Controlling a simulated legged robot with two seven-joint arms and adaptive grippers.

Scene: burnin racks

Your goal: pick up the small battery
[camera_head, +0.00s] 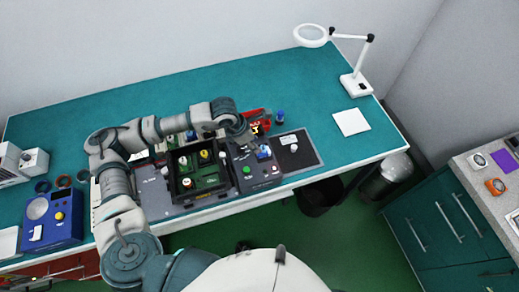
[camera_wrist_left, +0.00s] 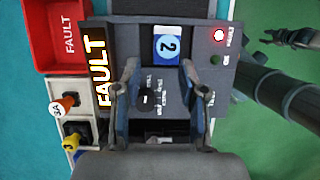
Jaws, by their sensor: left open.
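My left gripper (camera_head: 240,127) reaches over the tester box from the left in the head view. In the left wrist view its two fingers (camera_wrist_left: 160,72) are apart, with nothing between them but the box's dark face below.
The tester box (camera_wrist_left: 205,40) has a lit FAULT sign (camera_wrist_left: 97,65) and a red lamp (camera_wrist_left: 219,35). A red FAULT bin (camera_wrist_left: 53,38) stands beside it. A black rack (camera_head: 176,186), a blue cylinder (camera_head: 279,116) and a grey plate (camera_head: 305,146) are close by.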

